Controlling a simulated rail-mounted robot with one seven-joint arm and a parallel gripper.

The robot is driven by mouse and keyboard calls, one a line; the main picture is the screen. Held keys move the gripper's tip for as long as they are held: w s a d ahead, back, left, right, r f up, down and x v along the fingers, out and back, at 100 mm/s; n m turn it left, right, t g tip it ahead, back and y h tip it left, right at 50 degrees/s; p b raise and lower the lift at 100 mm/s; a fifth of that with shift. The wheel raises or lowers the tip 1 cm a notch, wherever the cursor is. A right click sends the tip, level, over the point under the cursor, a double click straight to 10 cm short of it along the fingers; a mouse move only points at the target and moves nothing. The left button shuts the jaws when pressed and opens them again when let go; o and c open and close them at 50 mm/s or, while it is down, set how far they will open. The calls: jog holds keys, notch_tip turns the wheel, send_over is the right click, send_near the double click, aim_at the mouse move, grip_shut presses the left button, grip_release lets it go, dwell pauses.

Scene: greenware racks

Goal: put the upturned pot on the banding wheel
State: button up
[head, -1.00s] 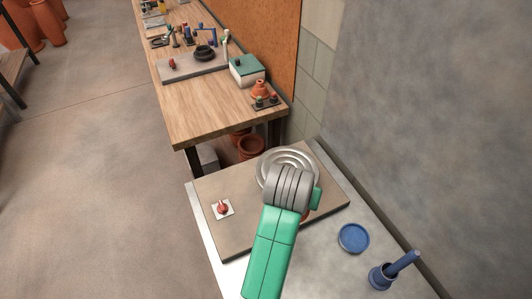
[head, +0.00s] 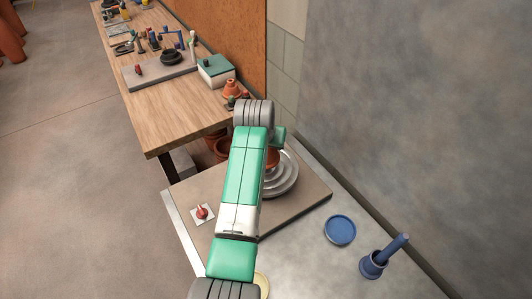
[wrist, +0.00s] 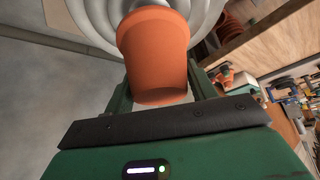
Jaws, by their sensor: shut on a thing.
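The orange terracotta pot (wrist: 155,50) is held in my gripper (wrist: 161,84), with a green finger on either side of it. Its wider lipped end points away from the palm. Behind it in the wrist view are the pale grey rings of the banding wheel (wrist: 88,22). In the head view the banding wheel (head: 288,179) sits on a board, its left part hidden by my arm. A piece of the pot (head: 272,158) shows beside the arm, over the wheel. I cannot tell whether the pot touches the wheel.
A red-knobbed switch (head: 202,213) sits on the board (head: 305,204), left of my arm. A blue dish (head: 340,230) and a blue pot with a handle (head: 373,264) stand to the right. A wooden bench (head: 160,112) with tools and a small terracotta pot (head: 231,88) lies beyond.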

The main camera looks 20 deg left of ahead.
jog(key=shift+f+b, duration=0.4)
jog(key=shift+f, duration=1.3)
jog(key=shift+f, duration=0.2)
jog(key=o, duration=1.1)
jog(key=shift+r, duration=0.2)
jog(key=a+p+v, duration=0.1)
jog(key=p+v, duration=0.2)
jog(key=v, duration=0.9)
jog(key=shift+d, duration=0.45)
